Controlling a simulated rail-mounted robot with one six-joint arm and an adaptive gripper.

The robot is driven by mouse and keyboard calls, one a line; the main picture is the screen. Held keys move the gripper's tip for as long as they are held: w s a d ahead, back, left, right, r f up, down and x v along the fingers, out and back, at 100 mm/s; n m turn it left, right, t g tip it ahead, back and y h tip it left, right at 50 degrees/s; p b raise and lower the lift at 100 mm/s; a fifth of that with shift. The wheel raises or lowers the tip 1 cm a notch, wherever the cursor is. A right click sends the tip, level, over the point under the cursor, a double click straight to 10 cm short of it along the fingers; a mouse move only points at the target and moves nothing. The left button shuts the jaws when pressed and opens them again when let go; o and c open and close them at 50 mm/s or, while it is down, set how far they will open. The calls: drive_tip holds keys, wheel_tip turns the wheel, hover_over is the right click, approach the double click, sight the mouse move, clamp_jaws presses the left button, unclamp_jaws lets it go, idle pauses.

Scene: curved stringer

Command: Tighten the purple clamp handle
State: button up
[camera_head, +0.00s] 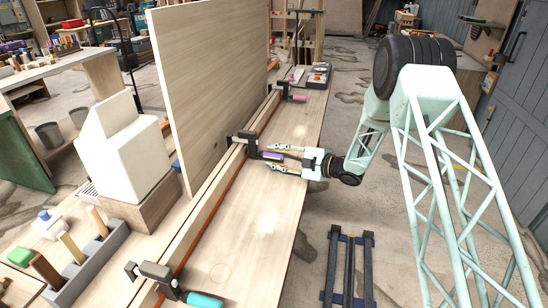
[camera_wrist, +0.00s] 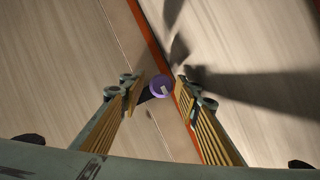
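The purple clamp handle (camera_head: 273,156) points out from a black clamp (camera_head: 247,140) fixed at the lower edge of the upright board. My gripper (camera_head: 278,158) is open, with one finger on each side of the handle's end. In the wrist view the round purple end of the handle (camera_wrist: 161,86) shows between the two yellow-ribbed fingers (camera_wrist: 158,98), nearer the right finger. I see a gap on its left; I cannot tell whether the right finger touches it. The clamp body is mostly hidden in the wrist view.
A pink-handled clamp (camera_head: 290,95) sits farther along the same edge, and a teal-handled clamp (camera_head: 185,291) sits at the near end. The tall wooden board (camera_head: 210,80) stands left of my gripper.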

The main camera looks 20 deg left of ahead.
drive_tip(key=shift+c, duration=0.4)
drive_tip(key=c, duration=0.8)
drive_tip(key=shift+o, duration=0.2)
drive_tip(key=shift+r+m+p, duration=0.15)
drive_tip(key=shift+m+p, duration=0.35)
drive_tip(key=shift+p, duration=0.35)
drive_tip(key=m+g+h+p, duration=0.1)
drive_tip(key=m+p, duration=0.1)
drive_tip(key=p, duration=0.1)
drive_tip(key=shift+g, duration=0.3)
drive_tip(key=m+g+p, duration=0.1)
drive_tip(key=m+p, duration=0.1)
drive_tip(key=p, duration=0.1)
drive_tip(key=m+g+p, duration=0.1)
drive_tip(key=p, duration=0.2)
drive_tip(key=shift+w+m+h, duration=0.1)
drive_tip(key=shift+m+h, duration=0.2)
drive_tip(key=shift+m, duration=0.1)
drive_tip(key=shift+m+g+p, duration=1)
drive_tip(key=shift+m+g, duration=0.2)
drive_tip(key=shift+m, duration=0.1)
drive_tip(key=shift+m+g+b, duration=0.35)
drive_tip(key=shift+m+g, duration=0.75)
drive_tip(key=shift+m, duration=0.6)
